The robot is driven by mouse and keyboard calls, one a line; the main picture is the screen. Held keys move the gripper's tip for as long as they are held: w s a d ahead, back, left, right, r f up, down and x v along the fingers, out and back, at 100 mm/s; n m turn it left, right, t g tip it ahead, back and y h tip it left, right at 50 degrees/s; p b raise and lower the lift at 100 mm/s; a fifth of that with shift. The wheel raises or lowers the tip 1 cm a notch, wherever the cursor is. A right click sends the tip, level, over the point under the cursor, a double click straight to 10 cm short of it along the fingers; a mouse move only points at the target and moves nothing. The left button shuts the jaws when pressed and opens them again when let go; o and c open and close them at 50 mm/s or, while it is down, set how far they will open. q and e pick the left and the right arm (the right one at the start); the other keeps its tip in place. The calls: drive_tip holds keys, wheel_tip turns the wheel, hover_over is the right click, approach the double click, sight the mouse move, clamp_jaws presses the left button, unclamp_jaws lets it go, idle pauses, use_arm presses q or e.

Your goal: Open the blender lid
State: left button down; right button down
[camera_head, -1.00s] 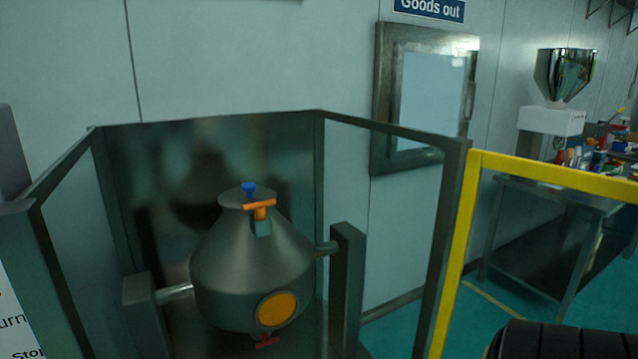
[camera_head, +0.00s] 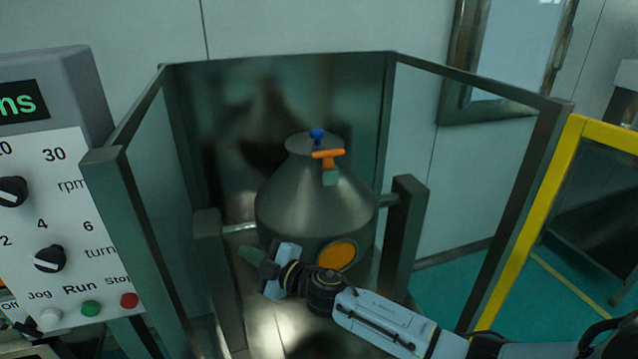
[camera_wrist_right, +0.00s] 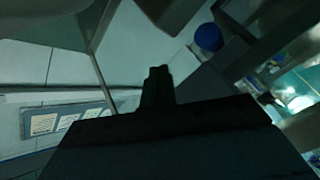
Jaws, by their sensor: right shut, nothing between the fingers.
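The blender (camera_head: 305,210) is a grey metal vessel with a conical top, held between two posts inside a framed enclosure. Its lid (camera_head: 314,146) sits on the top neck and looks closed. A blue knob (camera_head: 317,135) stands on the lid, and an orange T-handle (camera_head: 328,154) is at the lid's front edge. My right gripper (camera_head: 250,256) is in front of the vessel's lower left side, below the lid and apart from it. It is shut and empty. In the right wrist view its dark fingers (camera_wrist_right: 157,88) are together, and a blue round thing (camera_wrist_right: 208,38) shows beyond. My left gripper is not in view.
A control panel (camera_head: 50,200) with knobs and buttons stands at the left. Dark enclosure posts (camera_head: 408,235) and frame bars surround the blender. A yellow frame (camera_head: 535,225) stands at the right. Room above the lid is clear.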

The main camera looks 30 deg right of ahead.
wheel_tip(320, 180, up, 16)
drive_tip(key=a+n+g+y, duration=0.2)
drive_tip(key=n+g+y, duration=0.3)
drive_tip(key=n+g, duration=0.75)
drive_tip(key=n+t+h+p, duration=0.3)
drive_tip(key=t+h, duration=0.1)
drive_tip(key=h, duration=0.9)
approach(315, 148)
drive_tip(key=shift+m+g, duration=0.25)
drive_tip(key=x, duration=0.6)
drive_tip(key=shift+w+a, duration=0.1)
drive_tip(key=shift+w, duration=0.2)
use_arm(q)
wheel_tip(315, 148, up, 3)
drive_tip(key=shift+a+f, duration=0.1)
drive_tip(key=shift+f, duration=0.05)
use_arm(e)
drive_tip(key=shift+r, duration=0.15)
